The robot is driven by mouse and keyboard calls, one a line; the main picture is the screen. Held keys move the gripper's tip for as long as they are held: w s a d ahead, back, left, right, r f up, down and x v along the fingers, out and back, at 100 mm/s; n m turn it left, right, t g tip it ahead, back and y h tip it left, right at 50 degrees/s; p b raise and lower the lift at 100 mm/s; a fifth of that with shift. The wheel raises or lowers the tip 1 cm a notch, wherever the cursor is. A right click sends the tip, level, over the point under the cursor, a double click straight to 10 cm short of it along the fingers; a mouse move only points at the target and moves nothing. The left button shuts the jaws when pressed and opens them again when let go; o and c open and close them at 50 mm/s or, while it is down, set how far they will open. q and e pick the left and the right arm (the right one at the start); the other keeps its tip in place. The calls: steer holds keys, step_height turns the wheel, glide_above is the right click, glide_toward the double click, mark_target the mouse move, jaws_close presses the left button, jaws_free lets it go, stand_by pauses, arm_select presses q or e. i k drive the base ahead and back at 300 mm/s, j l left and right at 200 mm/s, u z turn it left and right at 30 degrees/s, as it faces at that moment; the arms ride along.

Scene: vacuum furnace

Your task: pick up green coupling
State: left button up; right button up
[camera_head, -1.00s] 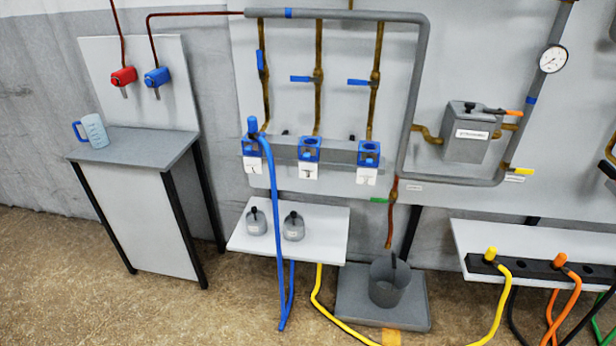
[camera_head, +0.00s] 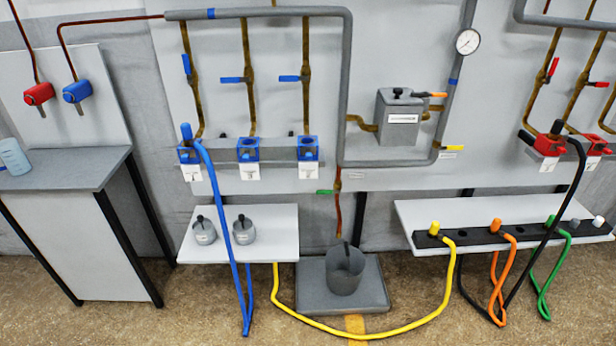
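The green coupling (camera_head: 549,221) stands in the black holder on the right shelf, with a green hose (camera_head: 543,290) hanging from it in a loop.
The black holder (camera_head: 470,239) lies on the right shelf (camera_head: 430,210) and also carries a yellow coupling (camera_head: 434,229). A black hose (camera_head: 571,180) runs up to red sockets (camera_head: 548,146). A bucket (camera_head: 344,272) stands on a grey platform. Open floor lies in front.

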mark_target(548, 223)
steer(key=z, duration=1.65)
steer(key=u, duration=1.6)
steer(key=z, duration=1.6)
steer(key=i+l, duration=0.15)
steer(key=i, duration=0.55)
steer(key=i+l, duration=0.15)
steer(key=i, duration=0.55)
steer(key=i+l, duration=0.15)
steer(key=i, duration=0.5)
steer(key=z, duration=0.05)
